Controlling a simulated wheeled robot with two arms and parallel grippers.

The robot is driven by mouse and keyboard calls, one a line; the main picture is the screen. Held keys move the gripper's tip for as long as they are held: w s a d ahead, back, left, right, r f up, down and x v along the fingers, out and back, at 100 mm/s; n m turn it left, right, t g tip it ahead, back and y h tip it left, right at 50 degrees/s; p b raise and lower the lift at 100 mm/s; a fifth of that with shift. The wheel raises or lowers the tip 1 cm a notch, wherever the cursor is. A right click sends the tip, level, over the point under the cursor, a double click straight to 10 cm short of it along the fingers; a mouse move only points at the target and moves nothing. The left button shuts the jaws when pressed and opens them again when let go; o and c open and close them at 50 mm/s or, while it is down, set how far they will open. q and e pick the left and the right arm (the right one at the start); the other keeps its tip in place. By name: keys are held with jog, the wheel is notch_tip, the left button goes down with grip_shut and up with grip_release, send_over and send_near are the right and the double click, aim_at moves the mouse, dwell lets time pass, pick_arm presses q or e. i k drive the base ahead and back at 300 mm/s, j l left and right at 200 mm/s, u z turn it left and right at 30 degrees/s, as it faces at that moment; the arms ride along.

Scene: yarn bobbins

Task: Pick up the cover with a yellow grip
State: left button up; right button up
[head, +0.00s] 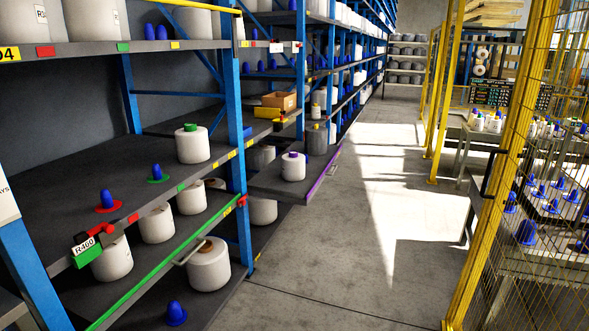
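I cannot make out a cover with a yellow grip for certain. A grey bobbin (317,141) on the far shelf seems to have a small yellowish top, but it is too small to be sure. Blue cones stand on the near shelf, one with a red base (108,201) and one with a green base (158,174). A white bobbin (192,147) there has a green cap (190,127). Another white bobbin (293,169) on the pulled-out shelf has a purple cap. Neither of my grippers is in view.
A blue-framed rack (233,130) fills the left side. Its green-edged lower shelf (150,279) and a purple-edged shelf (322,178) jut out. A yellow mesh fence (487,190) stands at the right, with tables behind it. The concrete aisle (385,225) between is clear.

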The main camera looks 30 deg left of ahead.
aim_at(315, 136)
jog(key=i+j+u, duration=0.1)
jog(key=i, duration=0.55)
jog(key=i+j+u, duration=0.15)
jog(key=i, duration=0.45)
jog(key=i+u, duration=0.1)
jog(key=i, duration=0.55)
jog(key=i+u, duration=0.1)
jog(key=i, duration=0.55)
jog(key=i+u, duration=0.15)
jog(key=i, duration=0.45)
jog(key=i+l+u, duration=0.1)
jog(key=i, duration=0.55)
jog(key=i+l+u, duration=0.1)
jog(key=i+l, duration=0.15)
jog(key=i, duration=0.35)
